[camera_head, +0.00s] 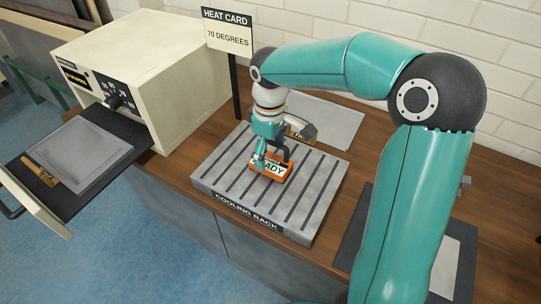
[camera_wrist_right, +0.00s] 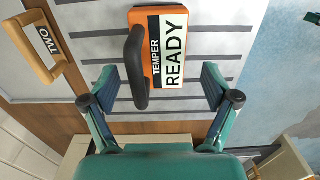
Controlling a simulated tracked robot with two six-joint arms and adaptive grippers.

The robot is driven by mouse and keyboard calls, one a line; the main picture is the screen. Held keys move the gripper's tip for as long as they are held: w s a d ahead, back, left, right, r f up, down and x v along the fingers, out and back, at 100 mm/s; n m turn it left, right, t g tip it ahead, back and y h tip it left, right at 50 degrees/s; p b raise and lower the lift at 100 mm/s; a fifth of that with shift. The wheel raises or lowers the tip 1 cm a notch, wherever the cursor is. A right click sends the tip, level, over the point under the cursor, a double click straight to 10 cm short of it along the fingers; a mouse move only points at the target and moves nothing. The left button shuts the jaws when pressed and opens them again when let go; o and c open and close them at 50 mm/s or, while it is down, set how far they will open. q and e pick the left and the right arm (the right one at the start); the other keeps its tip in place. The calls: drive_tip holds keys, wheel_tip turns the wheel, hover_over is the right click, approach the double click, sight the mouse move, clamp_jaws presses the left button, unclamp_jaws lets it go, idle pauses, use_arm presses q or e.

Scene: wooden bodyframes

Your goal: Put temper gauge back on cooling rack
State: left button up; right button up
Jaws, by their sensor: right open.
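The temper gauge (camera_head: 270,172) is an orange block with a white label reading TEMPER READY and a black handle. It sits on the slatted grey cooling rack (camera_head: 225,168), near its middle. In the right wrist view the gauge (camera_wrist_right: 172,70) and the rack (camera_wrist_right: 215,45) lie ahead of my gripper. My right gripper (camera_wrist_right: 158,85) is open, with one finger on each side of the gauge's handle; I see no finger touching it. In the head view the right gripper (camera_head: 268,152) is just above the gauge and partly hides it. My left gripper is not in view.
A cream oven (camera_head: 150,65) stands left with its drawer (camera_head: 110,125) pulled out, holding a grey plate and a wooden-handled piece (camera_head: 40,170). A HEAT CARD sign (camera_head: 228,32) reads 70 DEGREES. A wooden handle labelled TWO (camera_wrist_right: 40,48) lies beside the rack. A dark mat (camera_head: 352,235) is right.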

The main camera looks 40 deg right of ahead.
sight(270, 162)
wheel_tip(270, 162, up, 9)
drive_tip(key=shift+p, duration=0.45)
